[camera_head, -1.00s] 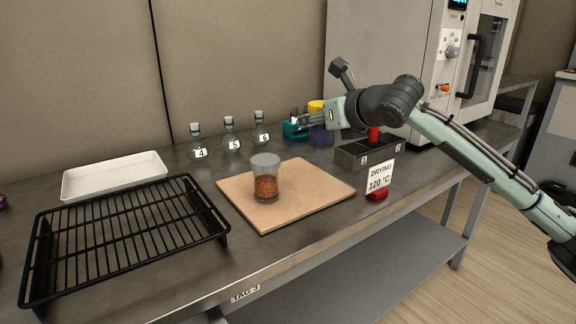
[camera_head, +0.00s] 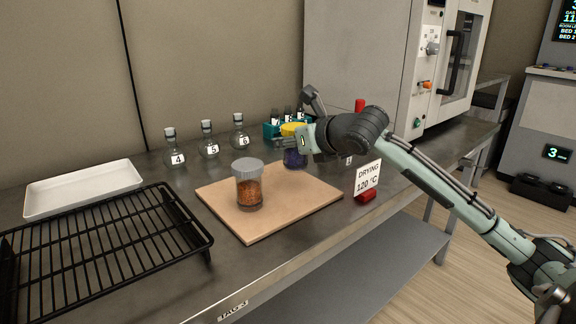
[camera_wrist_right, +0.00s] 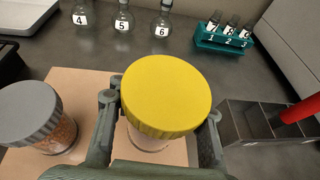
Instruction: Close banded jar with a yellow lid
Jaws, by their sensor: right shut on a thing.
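My right gripper (camera_head: 290,139) is shut on this jar from the right. In the right wrist view, the fingers flank the jar close to the yellow lid (camera_wrist_right: 166,92), which hides most of the glass. I cannot tell whether the jar touches the board or how tightly its lid sits. A second jar, with orange contents (camera_head: 249,191) and a grey lid (camera_head: 247,168), stands upright on the board. My left gripper is not in view.
Stoppered flasks (camera_head: 208,146) labelled 4, 5 and 6 stand behind the board. A teal rack (camera_head: 271,131) is at the back. A black wire rack (camera_head: 110,245) and a white tray (camera_head: 84,188) are at left. A drying sign (camera_head: 367,178) stands at right.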

